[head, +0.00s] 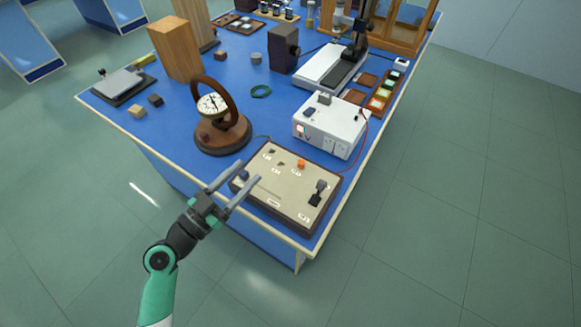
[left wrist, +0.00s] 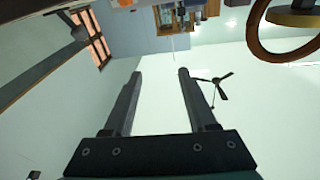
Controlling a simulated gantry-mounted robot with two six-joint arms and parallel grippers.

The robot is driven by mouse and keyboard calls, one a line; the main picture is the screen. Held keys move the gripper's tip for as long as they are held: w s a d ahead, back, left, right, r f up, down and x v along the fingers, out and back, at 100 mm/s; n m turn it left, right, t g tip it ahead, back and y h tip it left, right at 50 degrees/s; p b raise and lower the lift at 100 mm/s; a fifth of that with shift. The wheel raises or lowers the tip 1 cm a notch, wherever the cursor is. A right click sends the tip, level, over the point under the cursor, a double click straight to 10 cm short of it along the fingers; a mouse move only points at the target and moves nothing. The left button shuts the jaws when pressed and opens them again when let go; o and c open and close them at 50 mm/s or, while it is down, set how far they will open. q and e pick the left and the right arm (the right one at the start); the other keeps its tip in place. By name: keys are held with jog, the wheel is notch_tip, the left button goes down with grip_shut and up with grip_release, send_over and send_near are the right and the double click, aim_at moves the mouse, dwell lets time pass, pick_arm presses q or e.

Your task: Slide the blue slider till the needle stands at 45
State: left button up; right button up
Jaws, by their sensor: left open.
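A beige control panel (head: 272,196) with a dark frame lies at the table's near corner. A small grey-blue knob (head: 240,175), seemingly the blue slider, stands at its left end, partly hidden by my gripper. My left gripper (head: 250,171) is open, its two fingers reaching over the panel's left end on either side of the knob; I cannot tell whether they touch it. The round white dial (head: 212,105) with the needle sits in a wooden ring stand behind the panel; its reading is too small to tell. In the left wrist view the open fingers (left wrist: 160,72) have nothing between them.
An orange knob (head: 301,164) and a dark upright switch (head: 318,192) stand on the panel. A white box (head: 331,127) with a red wire is behind it. The wooden ring (left wrist: 262,30) shows at the wrist view's upper right. A tall wood block (head: 175,50) stands farther back.

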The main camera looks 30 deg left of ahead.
pick_arm(q)
jog(key=n+y, duration=0.2)
send_near(246, 171)
jog(key=shift+g, duration=0.4)
jog(key=w+d, duration=0.1)
jog(key=w+d+r, duration=0.1)
jog(key=shift+w+d+r+b, duration=0.15)
jog(key=shift+w+d+b, duration=0.15)
jog(key=shift+w+d, duration=0.1)
jog(key=s+a+f, duration=0.2)
jog(key=s+a, duration=0.1)
jog(key=shift+n+y, duration=0.3)
jog(key=shift+y, duration=0.1)
jog(key=w, duration=1.2)
jog(key=shift+w+d+r, duration=0.25)
jog(key=shift+d+r, duration=0.05)
jog(key=shift+r, duration=0.1)
jog(key=shift+c, duration=0.3)
grip_shut()
